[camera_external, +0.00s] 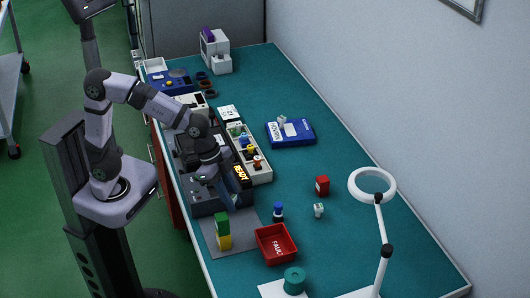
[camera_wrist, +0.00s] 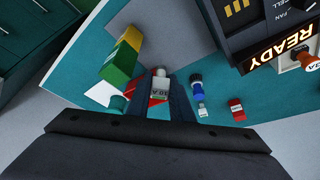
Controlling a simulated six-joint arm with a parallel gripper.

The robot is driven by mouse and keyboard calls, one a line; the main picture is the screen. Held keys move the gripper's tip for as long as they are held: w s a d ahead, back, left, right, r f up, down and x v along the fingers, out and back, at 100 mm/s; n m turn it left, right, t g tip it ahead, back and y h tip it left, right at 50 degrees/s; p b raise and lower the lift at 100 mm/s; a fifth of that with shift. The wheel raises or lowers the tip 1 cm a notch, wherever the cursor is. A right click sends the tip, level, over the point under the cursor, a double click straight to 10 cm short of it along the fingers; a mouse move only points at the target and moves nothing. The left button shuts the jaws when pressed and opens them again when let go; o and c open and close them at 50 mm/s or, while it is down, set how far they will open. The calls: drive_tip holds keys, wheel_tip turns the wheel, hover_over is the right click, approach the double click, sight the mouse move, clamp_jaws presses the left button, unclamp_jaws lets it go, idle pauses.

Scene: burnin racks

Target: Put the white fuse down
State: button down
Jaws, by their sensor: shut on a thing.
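The white fuse (camera_wrist: 160,86) is between the two fingers of my gripper (camera_wrist: 160,98) in the wrist view. It has a pale cap and dark lettering on its body. The fingers are shut on it, and it appears held in the air, though its height is hard to judge. In the external view my gripper (camera_external: 205,174) is over the dark station beside the READY display (camera_external: 241,176). The fuse cannot be made out clearly there, as the arm covers it.
A red FAULT tray (camera_external: 276,245), a green and yellow block (camera_external: 223,232), a blue-topped piece (camera_external: 278,212), a small white piece (camera_external: 319,210) and a red block (camera_external: 322,186) stand nearby. A slotted rack (camera_external: 262,175) adjoins the station. The bench's right side has free room beside a ring lamp (camera_external: 358,176).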

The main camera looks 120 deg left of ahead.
sight(238, 233)
drive_tip(key=shift+f, duration=5.05)
drive_tip(key=shift+f, duration=0.15)
drive_tip(key=c, duration=1.9)
unclamp_jaws()
drive_tip(key=shift+o, duration=0.3)
drive_tip(key=shift+r, duration=0.2)
